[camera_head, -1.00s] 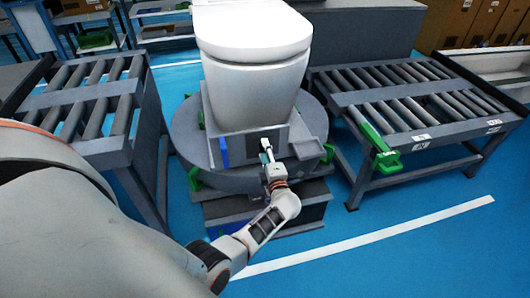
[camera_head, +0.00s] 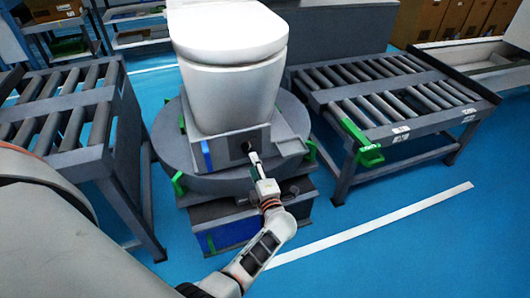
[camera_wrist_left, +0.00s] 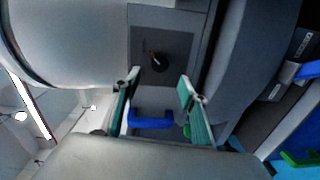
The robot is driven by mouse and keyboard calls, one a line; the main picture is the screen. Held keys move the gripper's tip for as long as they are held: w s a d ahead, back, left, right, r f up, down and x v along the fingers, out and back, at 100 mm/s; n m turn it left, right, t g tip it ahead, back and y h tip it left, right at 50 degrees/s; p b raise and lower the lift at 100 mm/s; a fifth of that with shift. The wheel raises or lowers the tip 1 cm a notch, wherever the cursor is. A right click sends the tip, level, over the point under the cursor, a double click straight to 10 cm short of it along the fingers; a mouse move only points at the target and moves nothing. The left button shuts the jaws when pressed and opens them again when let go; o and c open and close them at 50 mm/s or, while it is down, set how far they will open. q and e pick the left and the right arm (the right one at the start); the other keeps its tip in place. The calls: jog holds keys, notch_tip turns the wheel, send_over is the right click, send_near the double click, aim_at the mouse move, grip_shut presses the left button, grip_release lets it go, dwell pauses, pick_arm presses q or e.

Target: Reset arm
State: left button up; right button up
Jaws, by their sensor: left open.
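My left gripper (camera_head: 254,160) is in front of the control panel (camera_head: 229,150) at the foot of the white toilet (camera_head: 228,70). In the left wrist view the gripper (camera_wrist_left: 160,88) is open, its two teal-padded fingers spread with nothing between them. A round dark knob (camera_wrist_left: 158,62) on the grey panel shows beyond the fingertips, apart from them; in the head view it is a small dark spot (camera_head: 247,146) just above the gripper. A blue piece (camera_wrist_left: 152,120) shows between the fingers, below the knob. My right gripper is not in view.
The toilet stands on a round grey turntable (camera_head: 165,140) with green clamps (camera_head: 178,184). Roller conveyors stand to the left (camera_head: 75,110) and right (camera_head: 390,95). Blue floor (camera_head: 400,240) is open at front right. Shelving (camera_head: 135,25) stands behind.

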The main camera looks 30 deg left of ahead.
pick_arm(q)
jog(key=s+d+r+m+t+h+p, duration=0.35)
jog(key=s+d+m+t+h, duration=0.45)
jog(key=m, duration=0.8)
jog(key=s+d+f+m+g+h+p, duration=0.1)
jog(key=s+d+f+m+g+h, duration=0.1)
jog(key=s+m, duration=0.3)
jog(key=s+d+f+m+g+h+p, duration=0.1)
jog(key=s+d+m+g+h, duration=0.2)
jog(key=s, duration=0.6)
jog(key=s+d+f+m+g+h+p, duration=0.1)
jog(key=s+d+f+m+g+h, duration=0.1)
jog(key=s+m, duration=0.5)
jog(key=shift+s+d+f+g+h, duration=0.3)
jog(key=shift+d+g+h, duration=0.1)
jog(key=shift+d+g, duration=0.5)
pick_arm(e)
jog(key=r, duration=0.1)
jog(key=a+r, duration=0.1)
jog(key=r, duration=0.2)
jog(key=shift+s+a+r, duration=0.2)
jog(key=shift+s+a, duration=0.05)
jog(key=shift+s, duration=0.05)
pick_arm(q)
jog(key=shift+w, duration=0.1)
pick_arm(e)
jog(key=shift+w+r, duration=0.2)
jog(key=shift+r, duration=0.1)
